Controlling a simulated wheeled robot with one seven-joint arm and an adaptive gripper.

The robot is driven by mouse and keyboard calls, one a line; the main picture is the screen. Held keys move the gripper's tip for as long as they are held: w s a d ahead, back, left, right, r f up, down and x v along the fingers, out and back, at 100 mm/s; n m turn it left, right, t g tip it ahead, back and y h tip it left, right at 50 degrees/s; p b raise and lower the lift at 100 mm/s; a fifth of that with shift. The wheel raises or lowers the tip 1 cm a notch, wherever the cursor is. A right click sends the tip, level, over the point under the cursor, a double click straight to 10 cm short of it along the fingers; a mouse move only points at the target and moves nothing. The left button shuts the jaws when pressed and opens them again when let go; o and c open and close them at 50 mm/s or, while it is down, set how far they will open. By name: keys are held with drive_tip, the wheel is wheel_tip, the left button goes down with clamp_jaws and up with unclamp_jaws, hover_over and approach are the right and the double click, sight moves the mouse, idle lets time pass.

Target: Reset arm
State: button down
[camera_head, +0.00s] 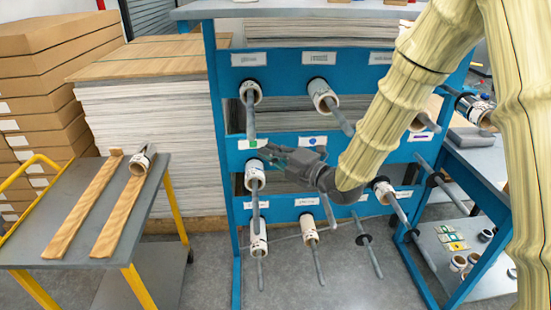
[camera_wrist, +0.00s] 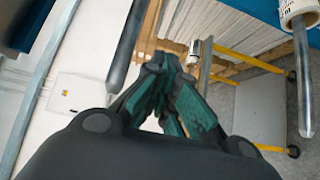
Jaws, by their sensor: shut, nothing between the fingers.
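My gripper (camera_head: 268,151) is in front of the blue rack (camera_head: 283,142), near its middle rail at the left. In the wrist view my gripper (camera_wrist: 168,62) has its fingertips together with nothing between them. My arm comes in from the upper right and hides part of the rack. White rolls sit on the rack's grey rods, such as an upper left roll (camera_head: 250,92), an upper middle roll (camera_head: 322,95) and a left roll (camera_head: 254,174) just below my gripper. The middle of the centre row is hidden behind my gripper and wrist.
A grey cart (camera_head: 75,222) with yellow legs stands at the left, with two wooden strips and a roll (camera_head: 143,158) on it. Stacked sheets (camera_head: 150,130) and brown boxes (camera_head: 50,85) stand behind. A side bench (camera_head: 485,170) is at the right. Floor in front of the rack is clear.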

drive_tip(key=s+d+f+m+g+h, duration=0.25)
drive_tip(key=s+f+m, duration=0.25)
drive_tip(key=f, duration=0.6)
drive_tip(key=s+d+f+m+g+h, duration=0.1)
drive_tip(key=s+d+f+m+h, duration=0.3)
drive_tip(key=f, duration=0.7)
drive_tip(key=s+d+f+m+g+h, duration=0.1)
drive_tip(key=s+d+f+m+h, duration=0.15)
drive_tip(key=s+f+m, duration=0.6)
drive_tip(key=s+d+f+m+g+h, duration=0.1)
drive_tip(key=s+d+f+m+g, duration=0.1)
drive_tip(key=s+f, duration=0.4)
drive_tip(key=s+d+f+m+g+h, duration=0.1)
drive_tip(key=s+d+f+m+g, duration=0.2)
drive_tip(key=s, duration=0.9)
drive_tip(key=s+d+f+m+g+h, duration=0.1)
drive_tip(key=s+d+f+m+g, duration=0.2)
drive_tip(key=s+f+m, duration=0.2)
drive_tip(key=s+f, duration=0.3)
drive_tip(key=s, duration=0.1)
drive_tip(key=shift+d+f+h, duration=0.35)
drive_tip(key=shift+d+h, duration=0.05)
